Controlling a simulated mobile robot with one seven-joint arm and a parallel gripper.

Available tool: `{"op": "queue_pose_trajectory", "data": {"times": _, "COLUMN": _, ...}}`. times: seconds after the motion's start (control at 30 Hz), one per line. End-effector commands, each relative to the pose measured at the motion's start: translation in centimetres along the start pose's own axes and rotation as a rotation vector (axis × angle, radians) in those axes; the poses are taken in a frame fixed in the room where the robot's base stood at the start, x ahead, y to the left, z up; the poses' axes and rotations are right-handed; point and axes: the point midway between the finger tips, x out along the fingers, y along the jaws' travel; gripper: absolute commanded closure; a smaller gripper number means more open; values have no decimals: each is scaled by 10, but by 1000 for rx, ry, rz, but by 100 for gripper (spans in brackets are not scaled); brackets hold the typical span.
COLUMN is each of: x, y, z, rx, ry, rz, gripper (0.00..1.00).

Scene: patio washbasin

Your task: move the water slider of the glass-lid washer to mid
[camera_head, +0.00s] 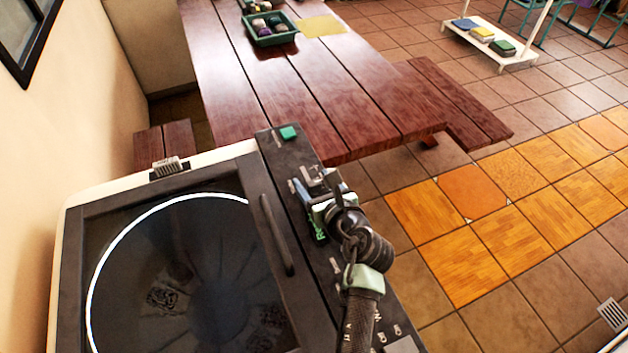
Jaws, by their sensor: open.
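The glass-lid washer (68,235) fills the lower left, its dark glass lid (215,275) shut, with a white ring visible under the glass. Its black control panel (285,160) runs along the right side and carries a green button (288,132) at the far end. My gripper (308,196) is over the middle of this panel, reaching in from the bottom. It is open. Small pale marks and parts show beside the fingers. The gripper and arm cover part of the panel, so I cannot make out the water slider or its setting, nor tell whether the fingers touch it.
A red-brown wooden table (300,85) stands beyond the washer, with benches (455,100) beside it. A green crate (270,38) of balled items is on the table. A white rack (490,45) with folded cloths stands farther back. Tiled floor lies open at right.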

Motion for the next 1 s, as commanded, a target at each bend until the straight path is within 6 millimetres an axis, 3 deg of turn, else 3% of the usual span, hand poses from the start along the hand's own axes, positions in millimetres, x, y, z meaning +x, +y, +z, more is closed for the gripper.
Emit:
{"op": "queue_pose_trajectory", "data": {"times": 0.17, "x": 0, "y": 0, "z": 0, "rx": 0, "ry": 0, "rz": 1, "gripper": 32}}
{"op": "queue_pose_trajectory", "data": {"times": 0.53, "x": 0, "y": 0, "z": 0, "rx": 0, "ry": 1, "rz": 1, "gripper": 99}}
{"op": "queue_pose_trajectory", "data": {"times": 1.0, "x": 0, "y": 0, "z": 0, "rx": 0, "ry": 1, "rz": 1, "gripper": 100}}
